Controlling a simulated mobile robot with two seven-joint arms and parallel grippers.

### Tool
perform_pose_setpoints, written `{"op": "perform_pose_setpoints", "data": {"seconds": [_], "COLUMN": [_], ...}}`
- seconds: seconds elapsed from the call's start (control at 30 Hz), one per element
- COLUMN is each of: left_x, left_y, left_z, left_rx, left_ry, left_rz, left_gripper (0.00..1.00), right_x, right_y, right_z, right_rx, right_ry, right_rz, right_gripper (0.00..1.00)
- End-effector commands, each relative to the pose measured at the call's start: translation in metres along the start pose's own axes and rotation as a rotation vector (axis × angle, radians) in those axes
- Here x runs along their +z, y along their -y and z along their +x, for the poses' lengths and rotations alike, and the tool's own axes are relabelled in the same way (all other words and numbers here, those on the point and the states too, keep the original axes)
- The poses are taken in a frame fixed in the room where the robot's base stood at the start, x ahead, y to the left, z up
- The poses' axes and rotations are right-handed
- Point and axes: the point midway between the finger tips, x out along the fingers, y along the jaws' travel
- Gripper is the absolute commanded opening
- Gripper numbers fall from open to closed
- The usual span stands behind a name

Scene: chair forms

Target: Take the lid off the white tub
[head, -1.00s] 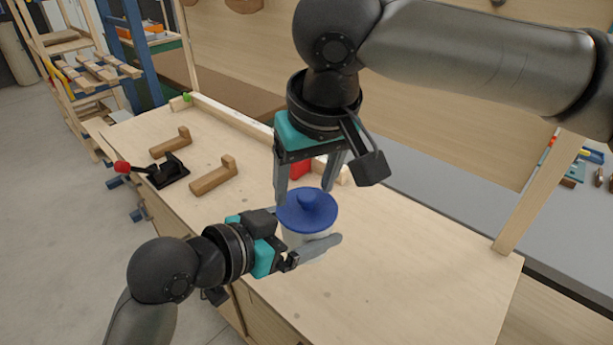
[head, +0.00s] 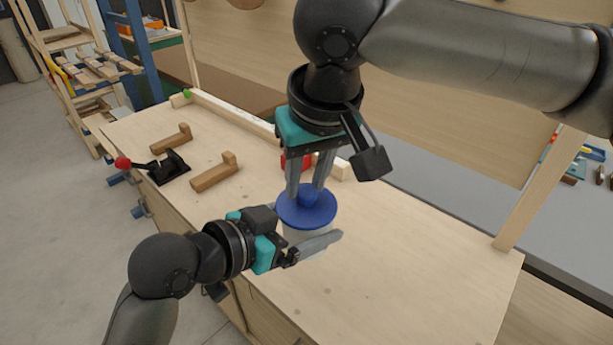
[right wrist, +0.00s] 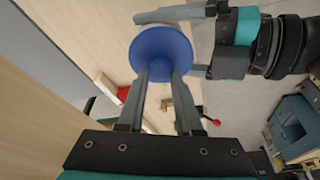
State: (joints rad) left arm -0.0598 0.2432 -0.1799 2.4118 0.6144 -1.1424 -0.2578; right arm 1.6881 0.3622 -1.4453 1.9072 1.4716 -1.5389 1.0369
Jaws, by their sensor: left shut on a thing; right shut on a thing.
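The white tub (head: 306,238) stands upright on the wooden bench, with the blue lid (head: 290,207) on top of it. The lid also shows in the right wrist view (right wrist: 162,42). My left gripper (head: 308,244) is shut on the tub's body, reaching in from the left with a finger along its near side. My right gripper (head: 307,192) points down from above and is shut on the lid's round knob; its fingers also show in the right wrist view (right wrist: 160,76). The fingers hide part of the knob. I see no clear gap between lid and tub.
Two wooden L-shaped pieces (head: 214,174) and a black clamp with a red knob (head: 168,170) lie on the bench at left. A red block (head: 297,161) sits behind the tub. The bench front right is clear.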

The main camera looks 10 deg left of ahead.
Motion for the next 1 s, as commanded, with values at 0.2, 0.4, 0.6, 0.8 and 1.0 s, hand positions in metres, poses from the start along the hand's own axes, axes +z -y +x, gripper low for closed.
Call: {"op": "perform_pose_setpoints", "data": {"seconds": [0.2,0.4,0.6,0.8,1.0], "left_x": [0.000,0.000,0.000,0.000,0.000], "left_y": [0.000,0.000,0.000,0.000,0.000], "left_z": [0.000,0.000,0.000,0.000,0.000], "left_rx": [0.000,0.000,0.000,0.000,0.000], "left_ry": [-0.001,-0.001,-0.001,-0.001,-0.001], "left_rz": [0.000,0.000,0.000,0.000,0.000], "left_gripper": [0.00,0.00,0.00,0.00,0.00], "right_x": [0.000,0.000,-0.002,-0.004,-0.006], "right_y": [0.000,0.000,0.000,0.000,0.000], "right_z": [0.000,-0.001,-0.005,-0.013,-0.019], "right_rx": [-0.001,-0.001,0.000,-0.001,0.000], "right_ry": [0.000,-0.001,-0.001,-0.001,-0.001], "right_rz": [0.000,0.000,0.000,0.000,0.000], "right_gripper": [0.00,0.00,0.00,0.00,0.00]}}
